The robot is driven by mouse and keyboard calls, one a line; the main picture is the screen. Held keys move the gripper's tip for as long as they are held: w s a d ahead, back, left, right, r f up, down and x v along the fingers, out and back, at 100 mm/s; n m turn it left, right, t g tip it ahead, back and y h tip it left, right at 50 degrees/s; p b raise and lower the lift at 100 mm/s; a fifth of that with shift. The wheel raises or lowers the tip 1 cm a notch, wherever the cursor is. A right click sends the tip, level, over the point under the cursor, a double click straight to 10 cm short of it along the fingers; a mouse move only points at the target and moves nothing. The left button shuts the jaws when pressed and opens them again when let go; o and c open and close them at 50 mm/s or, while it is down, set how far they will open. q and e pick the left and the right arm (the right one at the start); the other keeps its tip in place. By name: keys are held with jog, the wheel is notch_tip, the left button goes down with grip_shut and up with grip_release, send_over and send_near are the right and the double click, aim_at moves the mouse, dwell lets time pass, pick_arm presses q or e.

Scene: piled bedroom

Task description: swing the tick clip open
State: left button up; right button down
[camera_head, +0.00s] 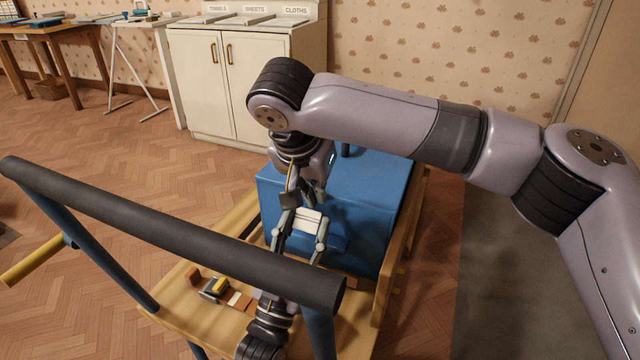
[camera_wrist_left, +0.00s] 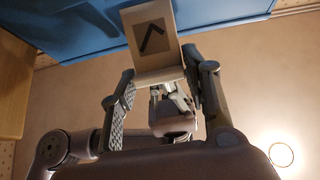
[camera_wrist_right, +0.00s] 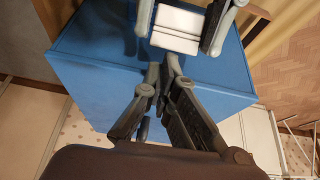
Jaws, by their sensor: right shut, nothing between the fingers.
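The tick clip (camera_wrist_left: 152,38) is a pale plate with a dark tick on a square, at the side of the blue box (camera_head: 345,195). Its white part shows in the head view (camera_head: 308,220) and the right wrist view (camera_wrist_right: 178,28). My left gripper (camera_head: 302,238) reaches up from below with its fingers spread on either side of the clip; contact is unclear. My right gripper (camera_head: 305,193) is shut and empty, pointing down just above the clip. In the right wrist view its closed fingertips (camera_wrist_right: 163,68) lie over the blue box, apart from the white part.
The box stands on a wooden cart (camera_head: 190,300) with a dark handle bar (camera_head: 170,230) in front. Small items (camera_head: 215,288) lie on the cart's near left. A white cabinet (camera_head: 210,85) stands behind, and open floor (camera_head: 130,150) lies left.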

pick_arm(q)
jog(key=o, duration=0.3)
pick_arm(e)
jog(key=shift+w+d+r, duration=0.1)
jog(key=shift+w+r, duration=0.05)
jog(key=shift+w, duration=0.05)
pick_arm(q)
jog(key=shift+o, duration=0.2)
